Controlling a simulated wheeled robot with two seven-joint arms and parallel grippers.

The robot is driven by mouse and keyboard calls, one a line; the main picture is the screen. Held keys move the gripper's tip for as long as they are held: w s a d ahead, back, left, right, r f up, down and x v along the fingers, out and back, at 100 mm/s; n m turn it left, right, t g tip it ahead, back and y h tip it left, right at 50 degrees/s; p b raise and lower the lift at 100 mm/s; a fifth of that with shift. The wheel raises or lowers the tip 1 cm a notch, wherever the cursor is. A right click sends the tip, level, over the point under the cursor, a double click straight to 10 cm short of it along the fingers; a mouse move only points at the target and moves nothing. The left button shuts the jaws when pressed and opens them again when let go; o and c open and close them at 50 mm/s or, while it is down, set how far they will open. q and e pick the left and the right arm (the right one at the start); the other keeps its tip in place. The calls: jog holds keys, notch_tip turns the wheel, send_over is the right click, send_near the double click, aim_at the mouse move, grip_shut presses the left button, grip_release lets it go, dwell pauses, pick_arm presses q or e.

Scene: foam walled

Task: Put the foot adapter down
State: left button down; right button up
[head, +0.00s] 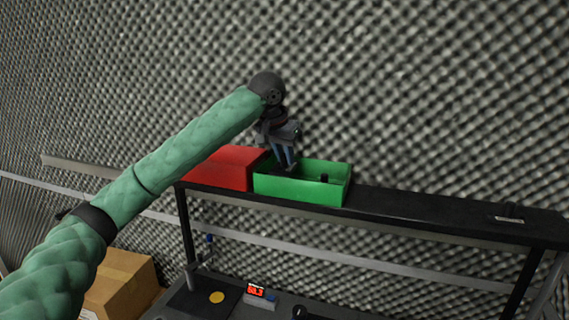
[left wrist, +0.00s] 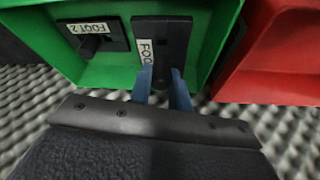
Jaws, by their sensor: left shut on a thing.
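My left gripper (head: 286,164) reaches down into the left part of the green bin (head: 300,190) on the dark shelf. In the left wrist view its blue fingers (left wrist: 162,82) are shut on a black foot adapter (left wrist: 165,40) with a partly hidden white label starting "FOO". The adapter is inside the green bin; whether it touches the floor I cannot tell. A second black piece, labelled "FOOT 2" (left wrist: 97,38), lies beside it in the bin and also shows in the head view (head: 324,178). My right gripper is not in view.
A red bin (head: 225,170) stands against the green bin's left side. The shelf (head: 420,210) is clear to the right up to a small dark item (head: 510,215). A foam wall rises behind.

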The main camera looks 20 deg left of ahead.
aim_at(284, 166)
pick_arm(q)
jog(key=shift+w+a+f+p, duration=0.1)
jog(key=shift+f+p, duration=0.25)
jog(key=shift+f, duration=0.1)
notch_tip(284, 166, down, 3)
jog(key=shift+w+r+p, duration=0.1)
jog(key=shift+p, duration=0.95)
jog(key=shift+f, duration=0.3)
jog(key=shift+f, duration=0.1)
jog(key=c, duration=1.3)
grip_release()
